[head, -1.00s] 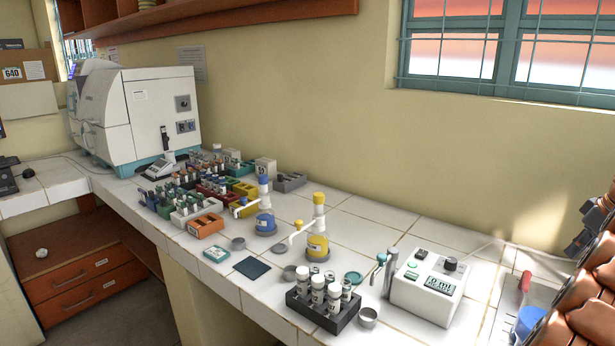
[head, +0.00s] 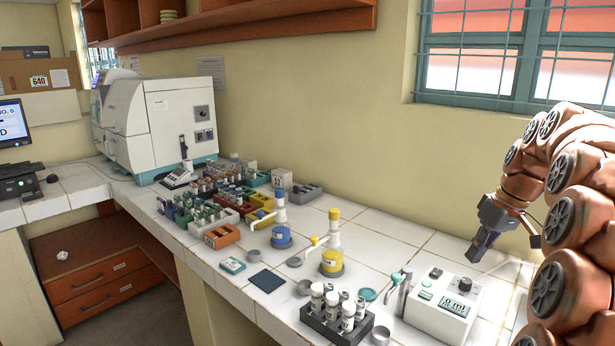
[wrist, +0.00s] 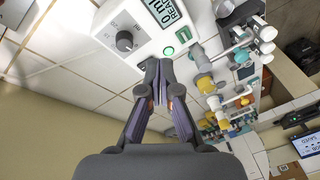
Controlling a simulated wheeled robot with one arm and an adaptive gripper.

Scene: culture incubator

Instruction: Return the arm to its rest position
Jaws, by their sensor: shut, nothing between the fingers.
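My gripper (head: 478,252) hangs at the end of my copper-coloured arm on the right of the head view, above the counter behind the white dispenser box. Its fingers point down and hold nothing. In the wrist view the two fingers of my gripper (wrist: 159,68) meet at their tips, with nothing between them. Below them the white dispenser box (wrist: 142,30) shows, with a dark knob, a green button and a screen. That white box (head: 425,316) also stands at the right of the counter in the head view. The gripper appears clear of it.
A dark rack (head: 318,328) with white-capped bottles stands left of the box. A yellow-capped bottle (head: 332,262) and a blue-capped one (head: 281,238) stand further back. Several tube racks (head: 222,236) fill the counter before a large white machine (head: 150,120). The wall (head: 300,110) runs behind.

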